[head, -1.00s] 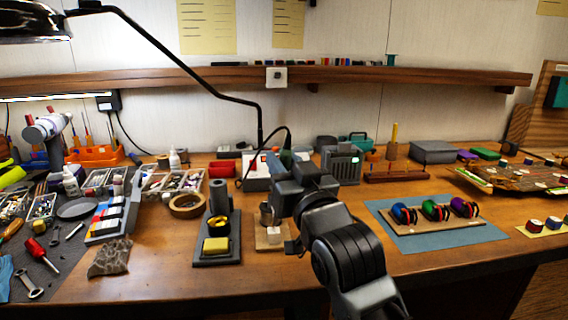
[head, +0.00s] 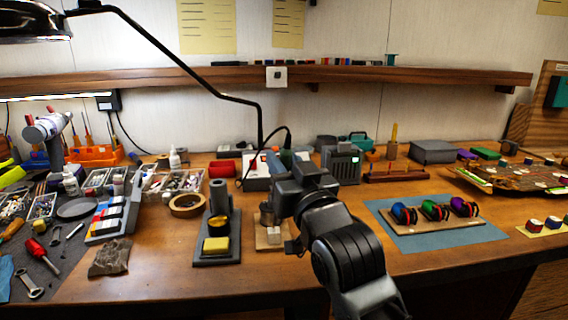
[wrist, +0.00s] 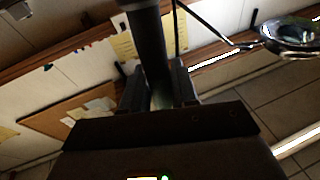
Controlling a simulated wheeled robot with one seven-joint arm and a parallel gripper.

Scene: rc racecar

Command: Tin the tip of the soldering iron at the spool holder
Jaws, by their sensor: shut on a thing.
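My gripper (wrist: 155,92) is shut on the soldering iron, whose thick dark handle (wrist: 148,40) rises between the fingers in the wrist view. The tip of the iron cannot be made out in either view. In the head view my gripper and wrist hide most of the iron. The spool holder, which appears to be the small wooden base (head: 262,245) with a metallic spool and a pale block (head: 273,235), stands just left of my wrist. My wrist partly covers the spool; I cannot tell whether anything touches it.
The iron stand (head: 230,255) with a yellow sponge (head: 216,245) stands left of the spool holder. A lamp arm (head: 190,75) crosses above.

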